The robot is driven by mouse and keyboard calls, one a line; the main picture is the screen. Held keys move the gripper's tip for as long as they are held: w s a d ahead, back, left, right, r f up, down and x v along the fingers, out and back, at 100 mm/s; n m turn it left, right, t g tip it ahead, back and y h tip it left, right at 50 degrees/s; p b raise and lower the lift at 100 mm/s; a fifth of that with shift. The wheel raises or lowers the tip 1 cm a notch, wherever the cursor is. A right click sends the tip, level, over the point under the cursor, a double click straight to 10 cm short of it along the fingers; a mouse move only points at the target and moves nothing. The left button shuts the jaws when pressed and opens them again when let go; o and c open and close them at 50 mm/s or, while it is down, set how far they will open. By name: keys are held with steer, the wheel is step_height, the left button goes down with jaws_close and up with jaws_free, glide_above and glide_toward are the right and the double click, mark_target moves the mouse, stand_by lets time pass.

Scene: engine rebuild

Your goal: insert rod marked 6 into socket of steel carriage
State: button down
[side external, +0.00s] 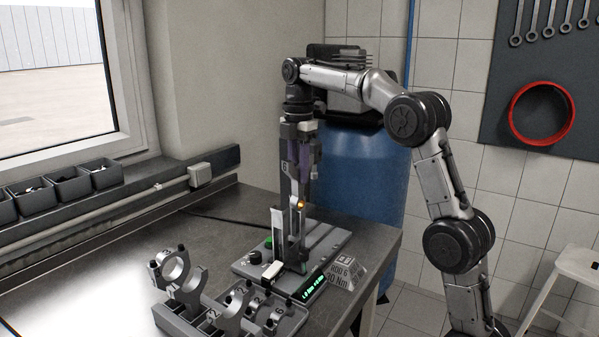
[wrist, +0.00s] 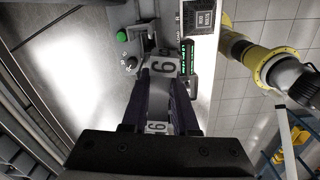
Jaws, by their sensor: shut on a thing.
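My gripper (side external: 301,160) points down with its purple fingers shut on the rod marked 6 (side external: 285,180). The rod is grey and hangs about upright above the fixture. The steel carriage (side external: 293,255) stands on the fixture plate (side external: 325,245), below the gripper, beside a pale upright piece (side external: 276,235). The rod's lower end is close to the carriage's uprights. I cannot tell whether it is inside the socket, which is hidden.
A rack of numbered rods and caps (side external: 225,305) stands in front of the fixture. A green button (wrist: 121,37) and lit display (side external: 312,285) are on the fixture.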

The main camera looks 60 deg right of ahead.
steer(key=shift+w+d+f+n, duration=0.1)
steer(key=shift+w+f+n, duration=0.45)
steer(key=shift+w, duration=0.2)
steer(key=shift+w+d+f+n, duration=0.1)
steer(key=shift+w+f+n, duration=0.45)
steer(key=shift+w, duration=0.2)
steer(key=shift+f, duration=2.3)
step_height(320, 180, down, 7)
steer(key=shift+r, duration=0.15)
stand_by(3.7)
